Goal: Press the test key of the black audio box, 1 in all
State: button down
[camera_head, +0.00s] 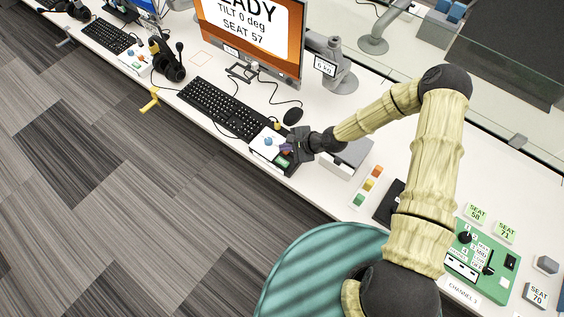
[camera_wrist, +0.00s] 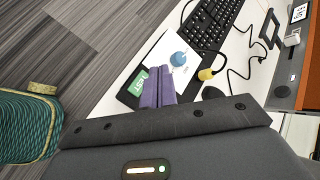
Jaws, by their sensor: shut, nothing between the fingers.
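The black audio box (camera_head: 262,151) sits at the front edge of the white desk, below the keyboard, with a white panel on part of its top. It also shows in the wrist view (camera_wrist: 127,98). A blue knob (camera_wrist: 178,58) stands on the white panel, and a green key with pale lettering (camera_wrist: 138,81) lies on the black part. My gripper (camera_head: 286,148) is shut and empty over the box. In the wrist view its purple fingers (camera_wrist: 157,88) point at the box, just right of the green key. I cannot tell whether they touch it. The fingers hide part of the box top.
A keyboard (camera_head: 216,104), a mouse (camera_head: 293,116) and a monitor (camera_head: 252,38) are behind the box. A grey-white box (camera_head: 347,158) stands to its right. A yellow plug (camera_wrist: 207,74) is close to the fingers. A teal chair (camera_head: 318,265) is in front of the desk.

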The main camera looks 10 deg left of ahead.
aim_at(285, 163)
notch_tip(285, 163, down, 6)
jog(key=b, duration=0.4)
jog(key=shift+f, duration=0.2)
dwell(0.6)
jog(key=shift+f, duration=0.2)
dwell(1.0)
jog(key=shift+f+b, duration=0.25)
jog(key=shift+b, duration=0.1)
jog(key=shift+f+b, duration=0.35)
jog(key=shift+f, duration=0.1)
dwell(0.6)
jog(key=shift+r, duration=0.1)
jog(key=shift+r+p, duration=0.6)
jog(key=shift+r, duration=0.2)
